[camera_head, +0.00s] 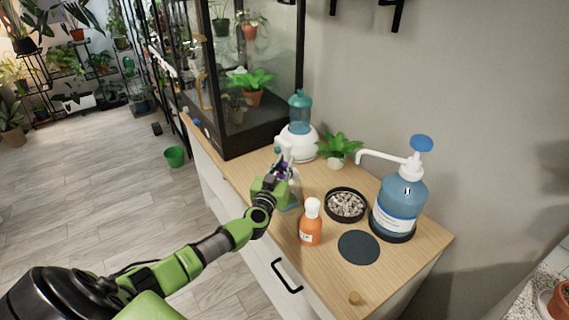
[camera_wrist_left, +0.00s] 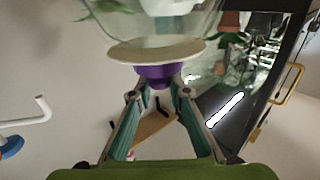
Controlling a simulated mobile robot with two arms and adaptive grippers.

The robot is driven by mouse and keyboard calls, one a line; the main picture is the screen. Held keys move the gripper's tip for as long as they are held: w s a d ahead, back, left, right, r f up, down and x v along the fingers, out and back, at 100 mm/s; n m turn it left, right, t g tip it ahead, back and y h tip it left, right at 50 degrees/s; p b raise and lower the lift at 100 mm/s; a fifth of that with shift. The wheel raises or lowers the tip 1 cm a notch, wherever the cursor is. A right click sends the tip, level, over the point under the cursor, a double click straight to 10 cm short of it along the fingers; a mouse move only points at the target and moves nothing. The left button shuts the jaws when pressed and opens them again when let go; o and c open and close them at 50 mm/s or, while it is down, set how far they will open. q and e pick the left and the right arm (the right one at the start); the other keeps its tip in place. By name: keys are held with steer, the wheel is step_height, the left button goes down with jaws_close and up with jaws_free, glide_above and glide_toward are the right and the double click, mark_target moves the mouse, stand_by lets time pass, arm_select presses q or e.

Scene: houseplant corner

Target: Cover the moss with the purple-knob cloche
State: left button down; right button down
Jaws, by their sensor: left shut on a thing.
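My left gripper (camera_head: 284,165) is over the wooden cabinet top in the head view. In the left wrist view its fingers (camera_wrist_left: 157,82) are shut on the purple knob (camera_wrist_left: 157,72) of the cloche. The clear glass of the cloche (camera_wrist_left: 150,22) and a pale disc show beyond the knob. In the head view the gripper covers most of the cloche; a clear blue-green patch (camera_head: 292,197) shows just beside the gripper. I cannot make out the moss in either view, nor tell whether the cloche rests on anything. My right gripper is not in view.
On the cabinet top (camera_head: 415,262) are an orange bottle (camera_head: 311,230), a black dish of pebbles (camera_head: 346,205), a dark round mat (camera_head: 359,247), a blue pump bottle (camera_head: 400,203), a small plant (camera_head: 338,150) and a white humidifier (camera_head: 297,143). A glass terrarium (camera_head: 240,90) stands behind.

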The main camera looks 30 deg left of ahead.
arm_select(q)
steer(key=shift+r+p, duration=0.1)
steer(key=shift+p, duration=0.2)
stand_by(0.6)
steer(key=c, duration=1.8)
jaws_free()
steer(key=shift+c, duration=0.2)
steer(key=shift+s+d+f, duration=0.1)
steer(key=shift+f, duration=0.2)
steer(key=v, duration=1.2)
steer(key=shift+r, duration=0.3)
